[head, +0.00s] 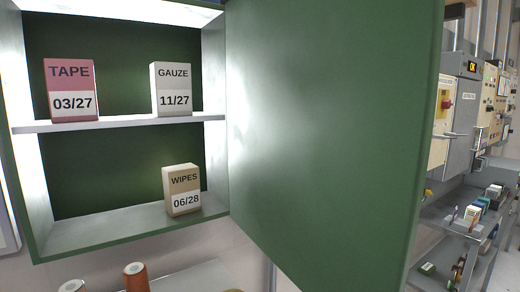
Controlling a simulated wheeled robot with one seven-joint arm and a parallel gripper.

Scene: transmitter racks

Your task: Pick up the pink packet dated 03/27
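The pink packet (70,90) is marked TAPE and 03/27. It stands upright at the left of the upper shelf (130,121) in an open green cabinet (125,40). A cream packet (171,89) marked GAUZE 11/27 stands to its right on the same shelf, with a gap between them. A beige packet (182,190) marked WIPES 06/28 stands on the cabinet floor at the right. My gripper is not in view.
The cabinet's green door (325,130) stands open and fills the middle of the view. Below are an orange spool (136,277) and a white-topped one (72,286). Grey racks (465,120) and shelves with small items are at the right.

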